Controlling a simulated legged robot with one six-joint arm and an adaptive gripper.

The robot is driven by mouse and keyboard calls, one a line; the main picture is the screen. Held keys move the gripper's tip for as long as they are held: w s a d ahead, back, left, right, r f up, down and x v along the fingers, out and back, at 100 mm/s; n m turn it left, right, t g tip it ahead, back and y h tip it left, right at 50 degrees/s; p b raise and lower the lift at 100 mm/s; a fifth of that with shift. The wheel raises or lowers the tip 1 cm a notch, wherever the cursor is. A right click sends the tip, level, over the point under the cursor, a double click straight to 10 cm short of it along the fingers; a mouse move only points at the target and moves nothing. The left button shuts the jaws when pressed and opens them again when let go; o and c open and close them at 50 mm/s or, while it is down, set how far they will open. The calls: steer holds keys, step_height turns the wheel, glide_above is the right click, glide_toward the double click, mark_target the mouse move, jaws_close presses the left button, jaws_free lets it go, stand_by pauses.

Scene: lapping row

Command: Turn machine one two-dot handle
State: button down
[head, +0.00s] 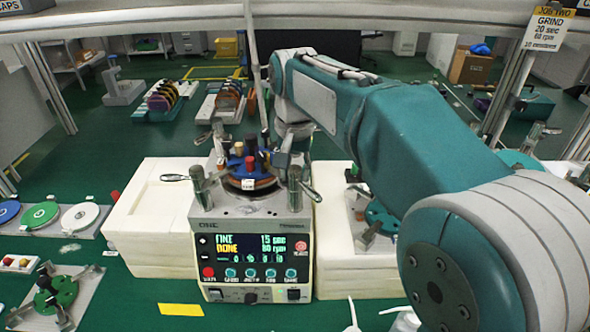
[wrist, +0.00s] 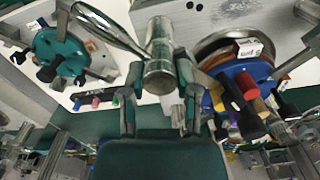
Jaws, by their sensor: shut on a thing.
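My gripper (wrist: 159,82) is shut around a metal clamp post (wrist: 161,45), whose lever handle (wrist: 106,28) points to the upper left. In the head view my gripper (head: 289,150) is at the machine's back right, partly hidden by my arm. I cannot make out dots on the handle. Other clamp posts (head: 200,183) (head: 295,186) stand at the front corners.
A second machine with a teal plate (wrist: 60,52) stands close by, mostly behind my arm in the head view. A white block (head: 150,220) lies left of machine one. Coloured discs (head: 40,215) and a green fixture (head: 56,293) sit further left. An overhead rail crosses above.

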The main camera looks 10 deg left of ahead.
mark_target(294, 168)
steer(key=n, duration=0.5)
steer(key=shift+f, duration=0.15)
steer(key=n, duration=0.5)
steer(key=shift+n, duration=0.3)
stand_by(0.3)
steer(key=shift+c, duration=1.8)
jaws_free()
steer(key=shift+a, duration=0.1)
step_height(294, 168, up, 12)
